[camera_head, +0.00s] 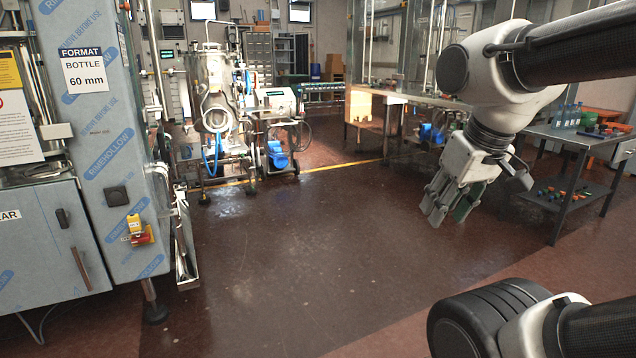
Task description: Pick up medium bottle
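Several small clear-blue bottles (568,115) stand upright on the grey side table at the right. They are too small to tell which one is the medium bottle. My gripper (452,206) hangs in the air left of that table, pointing down and to the left. Its fingers look spread apart, with nothing visible between them. It is well apart from the bottles and touches nothing.
The grey side table (556,133) also bears dark and orange small items, with more on its lower shelf (565,194). A wrapped machine (95,150) stands at left, and a steel vessel (215,95) stands behind. The middle floor (290,250) is clear.

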